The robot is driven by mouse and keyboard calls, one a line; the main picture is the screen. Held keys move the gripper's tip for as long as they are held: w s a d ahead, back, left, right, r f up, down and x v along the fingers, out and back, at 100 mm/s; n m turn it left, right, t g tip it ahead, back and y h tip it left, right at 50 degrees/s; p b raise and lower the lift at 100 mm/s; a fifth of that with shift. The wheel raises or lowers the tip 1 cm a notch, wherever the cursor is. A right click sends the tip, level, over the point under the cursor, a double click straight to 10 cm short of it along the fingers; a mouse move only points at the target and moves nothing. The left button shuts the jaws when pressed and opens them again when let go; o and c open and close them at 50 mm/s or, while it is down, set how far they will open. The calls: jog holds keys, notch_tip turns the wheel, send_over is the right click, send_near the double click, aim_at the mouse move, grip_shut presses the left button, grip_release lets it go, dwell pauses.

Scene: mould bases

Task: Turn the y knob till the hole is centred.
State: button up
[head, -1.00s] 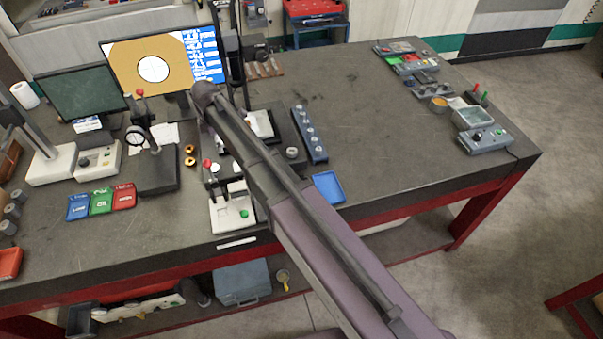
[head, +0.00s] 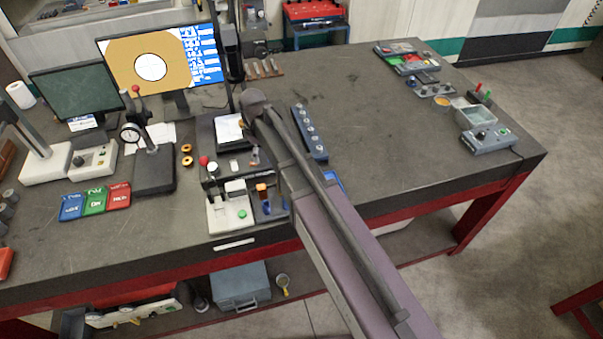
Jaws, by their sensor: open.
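The screen (head: 120,75) at the back left shows a tan field with a white round hole (head: 151,67) and thin cross lines over it. The hole is near the middle of the field; any small offset is too fine to tell. A dark instrument with a white front block (head: 230,214) stands at the table's front edge. A small orange part (head: 262,188) and a blue part (head: 267,208) show at its right side. I cannot tell which is the y knob. My arm passes just right of these parts. My gripper is hidden in the head view.
A dial gauge stand (head: 153,172) and blue, green and red trays (head: 95,202) lie left of the instrument. A blue rack (head: 310,132) stands behind my arm. A grey box (head: 487,139) is at the right. The table's middle right is clear.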

jog(key=s+d+f+m+b, duration=0.2)
jog(key=d+m, duration=0.1)
jog(key=d, duration=0.3)
jog(key=s+d+f+m+b, duration=0.2)
jog(key=d+m, duration=0.1)
jog(key=d, duration=0.3)
jog(key=shift+s+d+f, duration=0.25)
jog(key=shift+s+d, duration=0.05)
jog(key=shift+s, duration=0.1)
notch_tip(320, 180, up, 10)
jog(key=n+p, duration=0.6)
jog(key=p, duration=0.4)
send_over(211, 166)
jog(key=shift+s+f, duration=0.1)
jog(key=shift+f+b, duration=0.15)
jog(key=shift+b, duration=0.2)
notch_tip(211, 166, down, 14)
jog(key=b, duration=1.3)
jog(key=shift+r, duration=0.25)
